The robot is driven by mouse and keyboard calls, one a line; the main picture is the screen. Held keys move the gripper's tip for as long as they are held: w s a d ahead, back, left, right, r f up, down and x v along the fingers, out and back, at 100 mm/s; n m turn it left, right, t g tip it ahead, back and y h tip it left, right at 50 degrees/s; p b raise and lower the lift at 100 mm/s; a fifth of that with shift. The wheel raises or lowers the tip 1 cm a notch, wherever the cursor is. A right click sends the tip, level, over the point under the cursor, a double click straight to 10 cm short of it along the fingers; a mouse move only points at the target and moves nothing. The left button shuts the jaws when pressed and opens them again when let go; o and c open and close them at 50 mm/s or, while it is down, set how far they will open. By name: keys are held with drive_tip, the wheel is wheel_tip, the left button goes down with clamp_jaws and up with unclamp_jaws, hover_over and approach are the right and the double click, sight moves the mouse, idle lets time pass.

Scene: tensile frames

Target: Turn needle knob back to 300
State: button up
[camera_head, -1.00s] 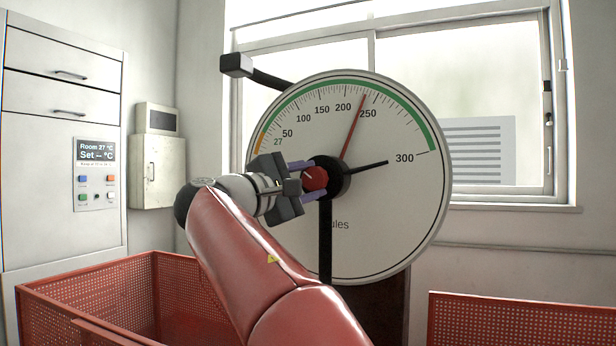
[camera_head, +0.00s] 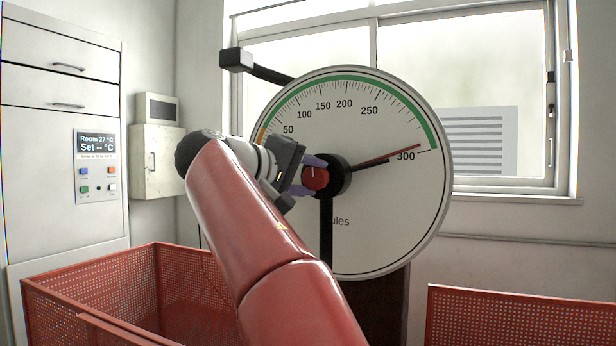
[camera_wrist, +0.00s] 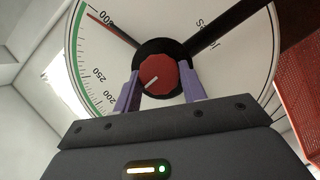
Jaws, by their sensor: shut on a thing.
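The red needle knob (camera_head: 316,178) sits at the hub of a large round dial (camera_head: 340,245). My gripper (camera_head: 308,175) is shut on it, with a purple finger on each side. The wrist view also shows the knob (camera_wrist: 166,77), with a white mark on its face, between the fingers (camera_wrist: 160,82). The red needle (camera_head: 390,154) points right and slightly up, close beside the 300 label (camera_head: 405,156). In the wrist view the red needle (camera_wrist: 108,29) also lies close to 300. A short dark pointer lies close along the needle, partly hidden.
A black arm with a block end (camera_head: 236,60) stands at the dial's upper left. Red mesh crates stand low at left (camera_head: 100,285) and right (camera_head: 510,318). A cabinet with a control panel (camera_head: 97,165) is at far left. A window is behind the dial.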

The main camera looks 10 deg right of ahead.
drive_tip(key=shift+m+y, duration=0.3)
drive_tip(key=shift+m, duration=0.1)
idle(0.3)
drive_tip(key=o, duration=1)
drive_tip(key=shift+c, duration=0.2)
drive_tip(key=v, duration=0.7)
drive_tip(key=shift+s+a, duration=0.25)
drive_tip(key=shift+a, duration=0.05)
